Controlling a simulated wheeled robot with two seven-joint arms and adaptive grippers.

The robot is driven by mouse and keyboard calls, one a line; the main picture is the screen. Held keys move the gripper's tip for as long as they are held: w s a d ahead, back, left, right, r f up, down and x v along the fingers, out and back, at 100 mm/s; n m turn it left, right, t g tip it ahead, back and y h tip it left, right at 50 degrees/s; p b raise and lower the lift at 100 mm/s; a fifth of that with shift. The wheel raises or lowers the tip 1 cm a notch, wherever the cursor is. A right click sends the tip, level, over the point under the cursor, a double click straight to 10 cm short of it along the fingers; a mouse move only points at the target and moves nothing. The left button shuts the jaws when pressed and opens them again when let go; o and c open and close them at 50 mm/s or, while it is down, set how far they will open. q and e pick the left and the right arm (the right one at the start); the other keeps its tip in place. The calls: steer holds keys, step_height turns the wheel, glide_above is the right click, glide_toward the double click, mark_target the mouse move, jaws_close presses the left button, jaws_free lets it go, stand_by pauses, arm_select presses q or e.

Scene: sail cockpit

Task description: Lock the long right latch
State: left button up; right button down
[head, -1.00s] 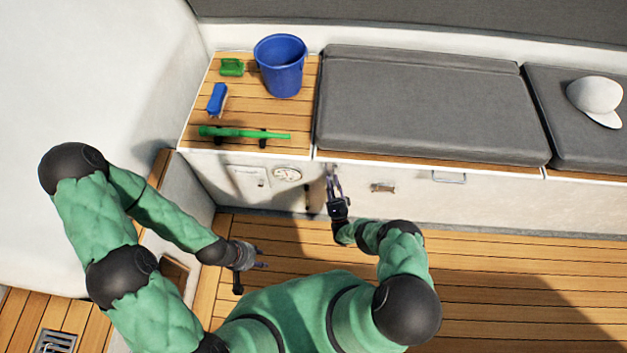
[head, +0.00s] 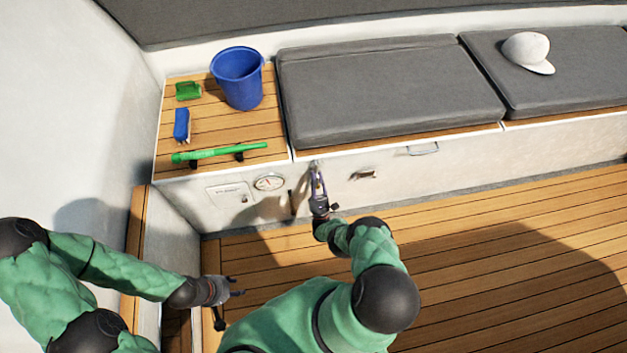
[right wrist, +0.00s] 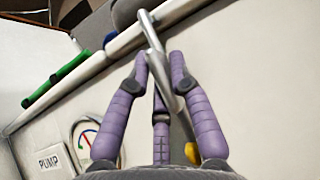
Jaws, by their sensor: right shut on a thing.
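The long metal latch (right wrist: 152,35) shows in the right wrist view. Its bar runs from the locker's top edge down between my fingers. My right gripper (right wrist: 161,75) has purple fingers on both sides of the bar and is shut on it. In the head view my right gripper (head: 317,182) is against the locker front, just below the bench edge, and its fingers largely hide the latch. My left gripper (head: 234,287) is low at the left, over the floor, empty with its fingers apart.
A round gauge (head: 269,182) and a pump panel (head: 229,194) are left of the right gripper. A short latch (head: 366,174) and a metal handle (head: 423,149) are to its right. A blue bucket (head: 238,80) and green pole (head: 215,153) are on the wooden top.

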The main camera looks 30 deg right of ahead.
steer(key=c, duration=1.1)
jaws_free()
steer(key=shift+c, duration=0.2)
